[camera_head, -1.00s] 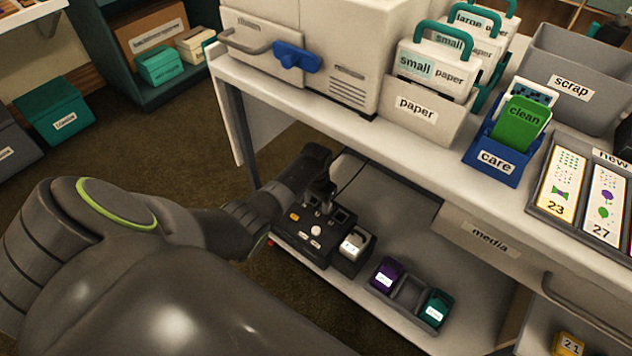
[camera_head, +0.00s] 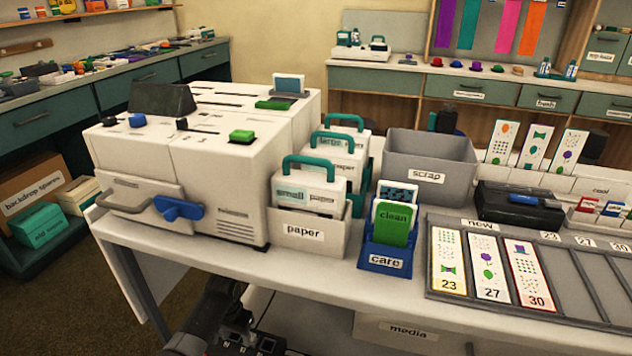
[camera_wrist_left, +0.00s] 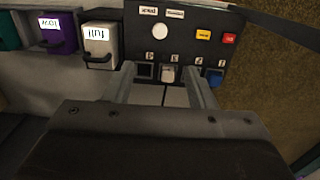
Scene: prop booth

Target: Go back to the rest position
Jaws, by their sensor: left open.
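My left gripper (camera_head: 232,318) shows at the bottom edge of the head view, below the front of the bench. In the left wrist view my left gripper (camera_wrist_left: 162,78) is open, with its two fingers apart and nothing held between them. Its fingertips are at a black control box (camera_wrist_left: 178,50) with a white round button, yellow and red buttons and a row of switches. A white switch shows between the fingers; I cannot tell whether they touch the box. The box (camera_head: 240,345) is cut off in the head view. My right gripper is not in view.
The white bench (camera_head: 330,288) overhangs the gripper. On it stand a white machine (camera_head: 190,170), a paper holder (camera_head: 312,236), a blue care holder (camera_head: 383,258), a scrap bin (camera_head: 430,160) and a card tray (camera_head: 575,310). Open floor (camera_head: 75,310) lies at the left.

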